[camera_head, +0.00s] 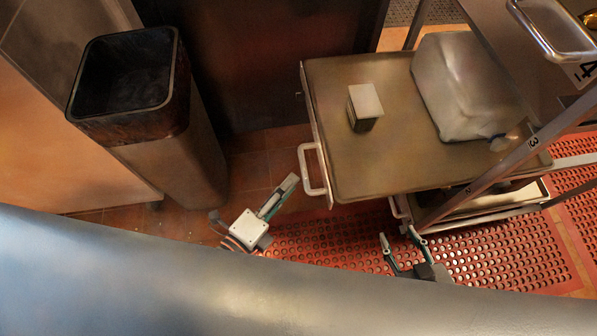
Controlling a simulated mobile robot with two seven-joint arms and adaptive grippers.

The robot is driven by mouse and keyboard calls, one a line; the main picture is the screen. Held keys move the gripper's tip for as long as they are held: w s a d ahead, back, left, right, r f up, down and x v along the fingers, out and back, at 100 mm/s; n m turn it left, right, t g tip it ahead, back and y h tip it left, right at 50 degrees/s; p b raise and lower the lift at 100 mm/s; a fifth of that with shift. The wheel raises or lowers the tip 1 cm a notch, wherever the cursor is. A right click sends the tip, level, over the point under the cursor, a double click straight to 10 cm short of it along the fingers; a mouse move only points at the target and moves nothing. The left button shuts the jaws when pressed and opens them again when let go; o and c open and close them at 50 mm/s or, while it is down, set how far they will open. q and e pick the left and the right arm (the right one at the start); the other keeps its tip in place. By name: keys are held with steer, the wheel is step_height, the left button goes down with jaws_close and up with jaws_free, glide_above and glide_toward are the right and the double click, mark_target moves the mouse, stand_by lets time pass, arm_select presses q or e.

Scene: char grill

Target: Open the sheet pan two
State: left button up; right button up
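A large brown sheet pan (390,165) sticks out to the left from the rack, with a pale handle (309,170) on its left end. Below it, a lower pan (536,192) shows partly, with a small pale handle (397,208) at its left end. Labels 2 and 3 are on the slanted post; I cannot tell for sure which pan each marks. My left gripper (291,184) is just left of the large pan's handle, apart from it in the picture; its finger opening is unclear. My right gripper (398,236) is open and empty, below the lower handle.
A small pale-topped box (365,106) and a large pale wrapped block (462,87) sit on the large pan. The rack's slanted post (500,166) crosses the right side. A tall bin (165,160) stands left. Red perforated matting (330,240) covers the floor below.

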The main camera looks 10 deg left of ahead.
arm_select(q)
steer(key=shift+v, duration=2.35)
